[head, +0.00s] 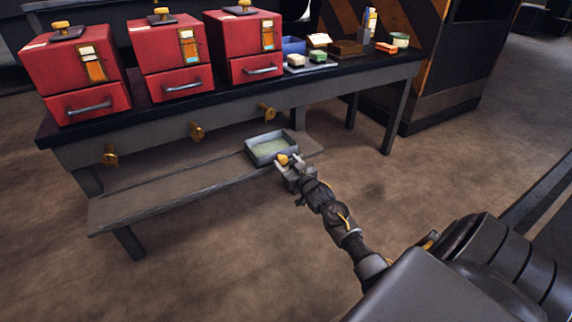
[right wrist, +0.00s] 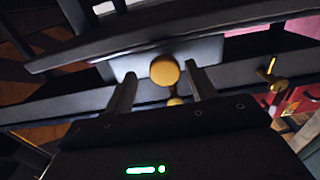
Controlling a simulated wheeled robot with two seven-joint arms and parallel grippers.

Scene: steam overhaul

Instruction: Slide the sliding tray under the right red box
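The sliding tray (head: 249,151) is a shallow grey open tray with a pale green floor. It sits on the low shelf, below and in front of the right red box (head: 240,45). Its round yellow knob (head: 283,159) faces me. My right gripper (head: 290,168) is at the knob. In the right wrist view, the knob (right wrist: 164,70) shows between the two parted fingers (right wrist: 162,82), with gaps on both sides. The tray's front wall shows behind the knob. My left gripper is in neither view.
Two more red boxes (head: 172,60) (head: 75,75) stand left on the dark table. Brass fittings (head: 196,131) hang along the table's front edge. The low shelf (head: 160,195) is bare left of the tray. Small dishes and blocks (head: 318,57) lie at the table's right. The floor in front is clear.

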